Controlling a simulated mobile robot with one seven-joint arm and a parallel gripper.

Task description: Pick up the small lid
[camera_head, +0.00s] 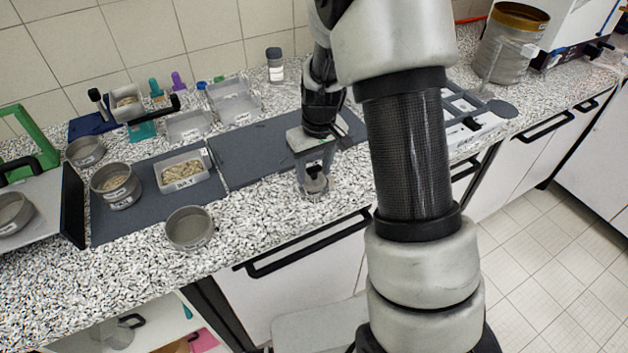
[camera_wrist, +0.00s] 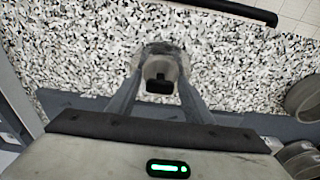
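A small round grey piece with a dark knob-like part, which looks like the small lid (camera_wrist: 160,70), lies between my fingertips in the wrist view. In the head view the small lid (camera_head: 316,187) is at the counter's front part, right below my gripper (camera_head: 314,174). My gripper (camera_wrist: 160,80) points down with its fingers apart, one on each side of the dark part. Thin gaps seem to show beside the dark part. Whether the fingertips touch the rim cannot be told. The fingers hide part of it in the head view.
A dark mat (camera_head: 246,160) lies behind my gripper. To the left are an empty round sieve (camera_head: 189,228), a tray of grains (camera_head: 183,172) and a sieve with grains (camera_head: 115,186). A drawer handle (camera_head: 305,245) runs below the counter's front edge. Speckled counter around the lid is clear.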

